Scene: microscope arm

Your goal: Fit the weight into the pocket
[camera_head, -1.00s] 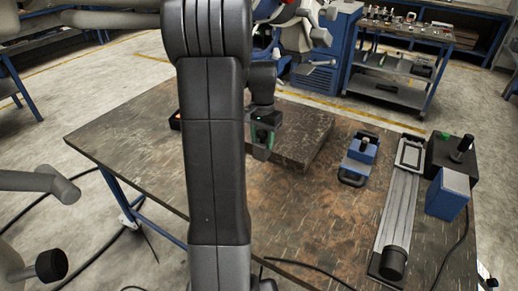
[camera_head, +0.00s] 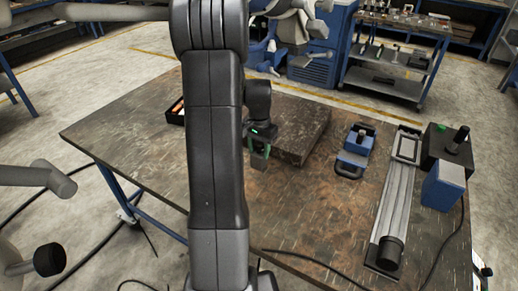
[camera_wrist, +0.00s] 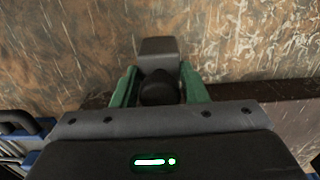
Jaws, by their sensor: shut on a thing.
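My gripper (camera_head: 259,146) is in front of the thick dark slab's left part in the head view, partly hidden by my own arm. In the wrist view its green fingers (camera_wrist: 159,88) are shut on the weight's dark round knob. The weight (camera_wrist: 158,52) shows there as a grey block beyond the fingertips. In the head view the weight (camera_head: 258,164) hangs below the fingers, over the worn tabletop; its height above the table is hard to tell. I cannot make out the pocket in either view.
The thick slab (camera_head: 305,140) lies on the table. A black box with orange inside (camera_head: 176,111) is at the left, partly behind my arm. A blue device (camera_head: 355,150), a long metal rail (camera_head: 395,200) and a blue box (camera_head: 443,187) stand at the right. The table's left part is clear.

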